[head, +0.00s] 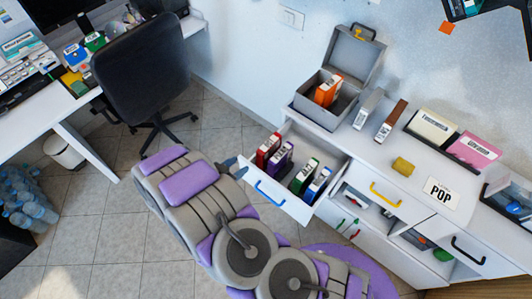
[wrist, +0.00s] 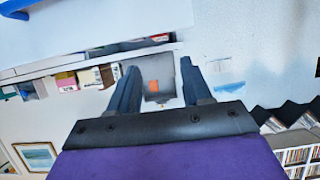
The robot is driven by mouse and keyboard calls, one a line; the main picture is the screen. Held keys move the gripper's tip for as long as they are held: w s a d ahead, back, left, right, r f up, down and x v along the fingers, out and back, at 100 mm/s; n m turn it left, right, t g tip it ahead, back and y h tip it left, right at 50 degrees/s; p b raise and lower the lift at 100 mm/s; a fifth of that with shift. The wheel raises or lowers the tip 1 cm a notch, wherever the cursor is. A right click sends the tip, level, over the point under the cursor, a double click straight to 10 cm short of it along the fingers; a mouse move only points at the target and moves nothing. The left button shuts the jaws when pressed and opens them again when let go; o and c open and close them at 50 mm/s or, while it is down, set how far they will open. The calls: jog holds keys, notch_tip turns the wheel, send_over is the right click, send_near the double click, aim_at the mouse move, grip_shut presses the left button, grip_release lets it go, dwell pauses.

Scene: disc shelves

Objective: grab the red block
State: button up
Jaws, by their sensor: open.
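The red block (head: 267,150) stands upright at the left end of the open white drawer (head: 283,196). A purple block (head: 281,157) stands close beside it, and a green block (head: 303,176) and a blue block (head: 317,186) stand further right in the same drawer. My gripper (head: 232,165) is just left of the drawer's left edge, apart from the red block. In the wrist view my gripper (wrist: 158,78) is open with nothing between its fingers. I cannot make out the red block in the wrist view.
A grey open box (head: 311,100) with an orange block (head: 327,92) stands on the counter; the orange block also shows in the wrist view (wrist: 153,86). A yellow cylinder (head: 403,166) lies on the counter. An office chair (head: 150,75) stands left.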

jog(key=b, duration=0.2)
send_near(265, 147)
jog(key=x, duration=0.4)
jog(key=shift+w+d+f, duration=0.15)
jog(key=shift+d+f, duration=0.05)
jog(key=shift+f, duration=0.3)
jog(key=shift+r+b+x, duration=0.2)
jog(key=shift+x, duration=1.35)
jog(key=shift+r+b+x, duration=0.15)
jog(key=shift+r+x, duration=0.05)
jog(key=shift+x, duration=1.35)
jog(key=shift+w, duration=0.2)
jog(key=shift+c, duration=0.3)
grip_shut()
